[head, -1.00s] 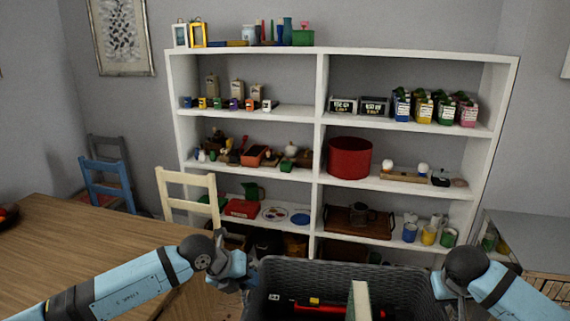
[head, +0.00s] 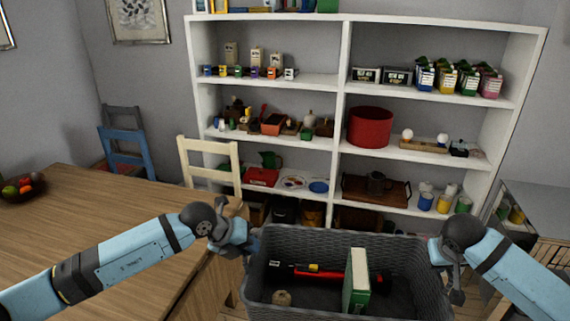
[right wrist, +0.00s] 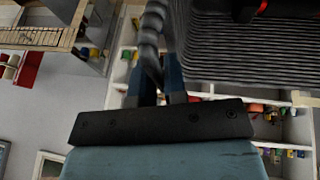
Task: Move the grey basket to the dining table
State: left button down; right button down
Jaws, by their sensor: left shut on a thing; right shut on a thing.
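The grey basket (head: 300,238) is a woven bin held between my two arms in the head view. Inside it lie a red and black tool (head: 330,275), a green box or book (head: 357,290) standing upright, and a small round tan item (head: 282,298). My left gripper (head: 248,246) is shut on the basket's left rim. My right gripper (head: 445,262) is shut on its right side. In the right wrist view the fingers (right wrist: 158,85) close on the basket's rim beside its ribbed wall (right wrist: 240,60). The wooden dining table (head: 90,225) is at the left, next to the basket.
A fruit bowl (head: 22,188) sits on the table's far left. A cream chair (head: 212,165) and a blue chair (head: 125,155) stand behind the table. A white shelf (head: 340,120) full of goods stands ahead. The table's near surface is clear.

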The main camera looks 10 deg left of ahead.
aim_at(76, 232)
jog(key=k+j, duration=0.1)
jog(key=j, duration=1.1)
jog(key=k+j+u, duration=0.1)
jog(key=j, duration=1.1)
jog(key=i+j, duration=0.1)
jog(key=j, duration=0.6)
jog(key=i+j, duration=0.15)
jog(key=j, duration=0.25)
jog(key=i+j+u, duration=0.1)
jog(key=j, duration=0.25)
